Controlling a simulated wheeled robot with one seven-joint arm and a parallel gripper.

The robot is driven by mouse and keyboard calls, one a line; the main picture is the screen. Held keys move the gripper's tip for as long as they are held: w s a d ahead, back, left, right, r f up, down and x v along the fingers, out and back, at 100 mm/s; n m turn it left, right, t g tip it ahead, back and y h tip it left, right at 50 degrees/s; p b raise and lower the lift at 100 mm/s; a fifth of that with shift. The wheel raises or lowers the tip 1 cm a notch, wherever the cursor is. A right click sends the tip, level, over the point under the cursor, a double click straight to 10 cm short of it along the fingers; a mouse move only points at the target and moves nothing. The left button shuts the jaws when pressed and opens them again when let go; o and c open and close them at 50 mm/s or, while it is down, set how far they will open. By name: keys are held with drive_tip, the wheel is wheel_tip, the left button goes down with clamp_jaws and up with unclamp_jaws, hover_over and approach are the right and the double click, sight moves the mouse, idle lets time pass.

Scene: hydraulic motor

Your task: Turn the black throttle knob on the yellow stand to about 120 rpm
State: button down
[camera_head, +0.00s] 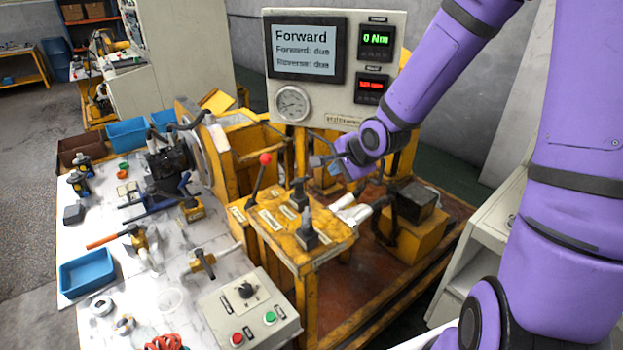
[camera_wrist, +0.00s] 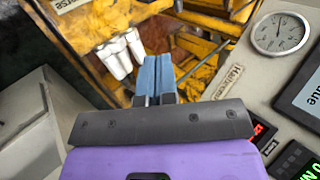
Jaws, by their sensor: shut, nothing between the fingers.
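The yellow stand (camera_head: 275,220) is in the middle of the head view, with labels on its top. Two black knob-like controls, one at the back (camera_head: 299,191) and one at the front (camera_head: 307,234), stand upright on it; I cannot tell which is the throttle knob. A red-ball lever (camera_head: 264,160) rises at its left. My gripper (camera_head: 350,170) is behind and right of the stand, apart from both controls. In the wrist view its blue fingers (camera_wrist: 157,75) are shut together and empty. The red readout (camera_head: 371,86) is too small to read.
The panel behind has a screen (camera_head: 305,50) reading Forward, a 0 Nm display (camera_head: 376,39) and a gauge (camera_head: 292,103). White cylinders (camera_head: 351,211) lie right of the stand. A grey control box (camera_head: 250,310) sits in front. Tools and blue bins (camera_head: 87,272) crowd the left table.

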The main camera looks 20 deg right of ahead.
sight(305, 179)
drive_tip(key=shift+w+a+r+x, duration=0.1)
drive_tip(key=shift+w+r+x, duration=0.2)
drive_tip(key=shift+x, duration=1.9)
drive_tip(key=shift+w+a+r+x, duration=0.15)
drive_tip(key=shift+w+r+x, duration=0.15)
drive_tip(key=shift+x, duration=1.85)
drive_tip(key=shift+w+a+r+x, duration=0.1)
drive_tip(key=shift+w+r+x, duration=0.15)
drive_tip(key=shift+x, duration=1.95)
drive_tip(key=shift+w+a+r+n+y, duration=0.1)
drive_tip(key=shift+w+n+y, duration=0.2)
drive_tip(key=shift+w, duration=0.1)
